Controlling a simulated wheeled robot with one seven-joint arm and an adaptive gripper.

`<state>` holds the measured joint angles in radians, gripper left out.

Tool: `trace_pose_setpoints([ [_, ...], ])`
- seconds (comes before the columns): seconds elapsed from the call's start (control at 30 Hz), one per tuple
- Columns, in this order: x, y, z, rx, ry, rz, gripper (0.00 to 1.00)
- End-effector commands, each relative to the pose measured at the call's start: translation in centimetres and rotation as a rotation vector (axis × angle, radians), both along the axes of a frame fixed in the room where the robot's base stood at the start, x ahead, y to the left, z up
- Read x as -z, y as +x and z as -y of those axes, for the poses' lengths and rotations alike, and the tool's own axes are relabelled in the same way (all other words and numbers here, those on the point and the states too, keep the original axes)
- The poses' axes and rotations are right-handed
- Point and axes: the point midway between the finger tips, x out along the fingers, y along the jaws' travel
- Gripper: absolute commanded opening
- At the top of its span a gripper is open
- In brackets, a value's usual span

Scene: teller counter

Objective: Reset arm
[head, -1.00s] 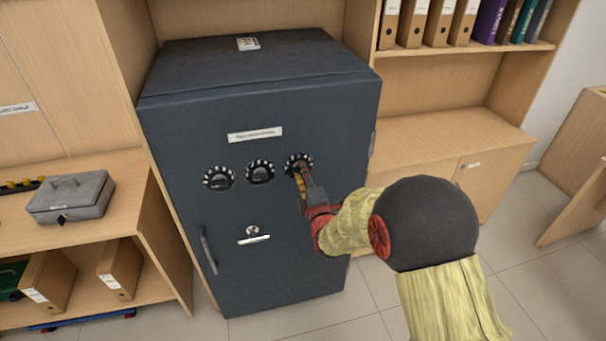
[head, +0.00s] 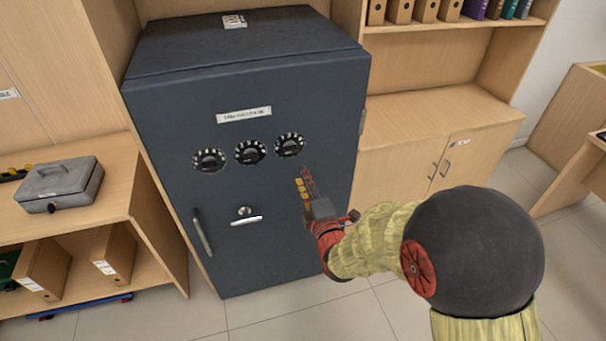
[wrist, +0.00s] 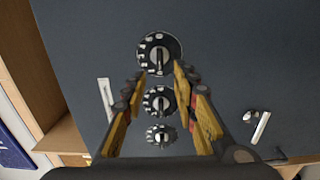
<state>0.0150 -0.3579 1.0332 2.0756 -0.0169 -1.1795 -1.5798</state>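My gripper (head: 304,184) is in front of the dark grey safe (head: 170,228), a little below the rightmost dial (head: 289,146) and apart from it. In the wrist view my gripper (wrist: 157,85) has its two yellow-padded fingers spread wide, with nothing between them. The nearest dial (wrist: 159,54) shows beyond the fingertips, with the middle dial (wrist: 159,101) and the far dial (wrist: 161,135) seen between the fingers. My arm reaches in from the lower right.
The safe has a door handle (head: 202,233) at left and a small lever (head: 246,220) below the dials. A grey cash box (head: 62,185) sits on the left shelf. A wooden cabinet (head: 435,135) stands at right. Open floor (head: 380,315) lies in front.

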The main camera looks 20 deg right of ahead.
Motion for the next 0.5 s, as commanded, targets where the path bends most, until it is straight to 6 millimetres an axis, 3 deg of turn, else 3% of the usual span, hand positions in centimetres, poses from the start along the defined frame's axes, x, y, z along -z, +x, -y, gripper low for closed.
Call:
trace_pose_setpoints([
  [0.5,0.03,0.01,0.00,0.000,0.029,-0.001,0.29],
])
